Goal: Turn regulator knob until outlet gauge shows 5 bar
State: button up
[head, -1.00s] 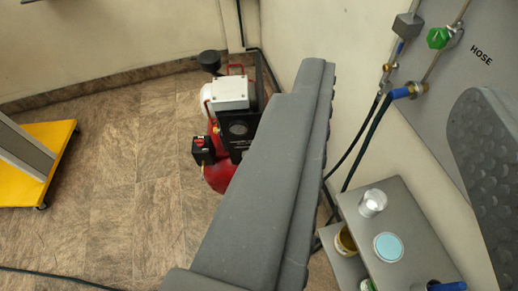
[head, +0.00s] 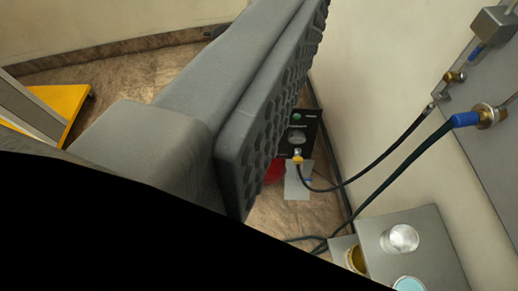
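One grey finger of my gripper (head: 272,100) crosses the upper middle of the head view. Its ribbed rubber pad faces right, and nothing touches it. The other finger is out of the picture. The gripper looks open and empty. I cannot make out the regulator knob or the outlet gauge in this view. The grey wall panel (head: 497,150) shows at the right edge, with a brass fitting with a blue collar (head: 488,116) and a grey box (head: 494,28) on it.
Two dark hoses (head: 398,172) run from the panel towards the floor. A grey stand (head: 428,238) with jars is at lower right. Part of a red compressor (head: 276,172) shows behind the finger. A yellow trolley base (head: 62,102) is at left. A black area fills lower left.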

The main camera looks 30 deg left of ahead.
jog(key=w+a+f+y+b, duration=0.1)
jog(key=w+a+f, duration=0.2)
jog(key=w+f, duration=0.75)
jog(key=w+a+f+t, duration=0.1)
jog(key=w+a+f, duration=0.35)
jog(key=f, duration=1.05)
jog(key=w+a+f+y+b, duration=0.1)
jog(key=w+a+f, duration=0.1)
jog(key=w+f, duration=0.8)
jog(key=s+a+f+n+b, duration=0.1)
jog(key=s+a+f, duration=0.1)
jog(key=f, duration=0.9)
jog(key=s+a+f, duration=0.2)
jog(key=a+f, duration=0.1)
jog(key=f, duration=0.9)
jog(key=s+a+f+n+y+b, duration=0.1)
jog(key=s+f, duration=0.4)
jog(key=f, duration=0.4)
jog(key=s+a+f+n+y, duration=0.15)
jog(key=s+f, duration=0.25)
jog(key=f, duration=0.4)
jog(key=r+b+x, duration=0.1)
jog(key=b+x, duration=0.2)
jog(key=x, duration=1)
jog(key=shift+w+a+f+t+b, duration=0.3)
jog(key=shift+t, duration=0.1)
jog(key=shift+m, duration=0.25)
